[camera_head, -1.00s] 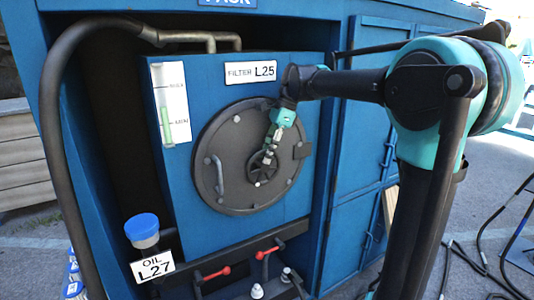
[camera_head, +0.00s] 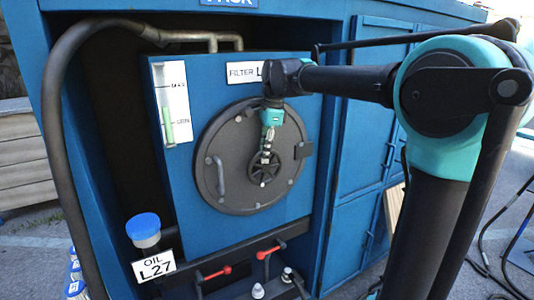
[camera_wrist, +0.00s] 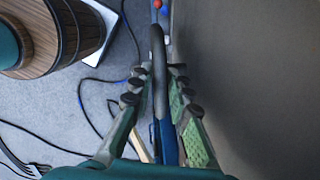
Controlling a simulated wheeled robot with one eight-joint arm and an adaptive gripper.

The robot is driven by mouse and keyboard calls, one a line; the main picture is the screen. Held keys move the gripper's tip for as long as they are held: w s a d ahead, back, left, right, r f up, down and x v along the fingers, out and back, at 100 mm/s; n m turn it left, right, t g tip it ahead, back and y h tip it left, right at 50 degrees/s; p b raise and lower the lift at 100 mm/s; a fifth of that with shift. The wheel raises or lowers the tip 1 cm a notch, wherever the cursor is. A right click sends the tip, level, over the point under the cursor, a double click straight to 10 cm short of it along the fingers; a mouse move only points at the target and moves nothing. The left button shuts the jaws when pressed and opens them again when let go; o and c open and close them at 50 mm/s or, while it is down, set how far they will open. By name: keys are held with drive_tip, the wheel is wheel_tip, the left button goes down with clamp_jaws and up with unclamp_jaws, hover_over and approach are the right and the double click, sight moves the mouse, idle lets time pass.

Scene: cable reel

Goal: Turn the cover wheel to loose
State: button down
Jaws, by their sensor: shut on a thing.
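The cover wheel (camera_head: 258,175) is a small black spoked handwheel on the round dark filter cover (camera_head: 230,140), which is fixed to the blue tank front. My gripper (camera_head: 266,156) reaches down from above and is shut on the upper part of the wheel's rim. In the wrist view my gripper (camera_wrist: 158,85) has a finger on each side of the dark rim of the wheel (camera_wrist: 158,60), seen edge-on. The fingers hide part of the wheel in the head view.
A grey handle (camera_head: 217,175) sits on the cover's left side. Red-handled valves (camera_head: 217,273) and a blue-capped oil filler (camera_head: 143,228) are below. A level gauge (camera_head: 171,102) and a thick hose (camera_head: 53,120) are at the left. Cables lie on the ground.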

drive_tip(key=shift+s+a+f+t+h, duration=0.1)
drive_tip(key=shift+s+a+t+h, duration=0.2)
drive_tip(key=shift+t+h, duration=0.3)
drive_tip(key=shift+s+a+f+t+h, duration=0.15)
drive_tip(key=shift+a+t+h, duration=0.25)
drive_tip(key=shift+h, duration=0.4)
drive_tip(key=c, duration=1.6)
unclamp_jaws()
drive_tip(key=shift+s, duration=0.1)
drive_tip(key=shift+r, duration=0.2)
drive_tip(key=r, duration=0.3)
drive_tip(key=s+r, duration=0.1)
drive_tip(key=r, duration=0.3)
drive_tip(key=a+r, duration=0.1)
drive_tip(key=r, duration=0.3)
drive_tip(key=shift+s+r, duration=0.25)
drive_tip(key=shift+s, duration=0.15)
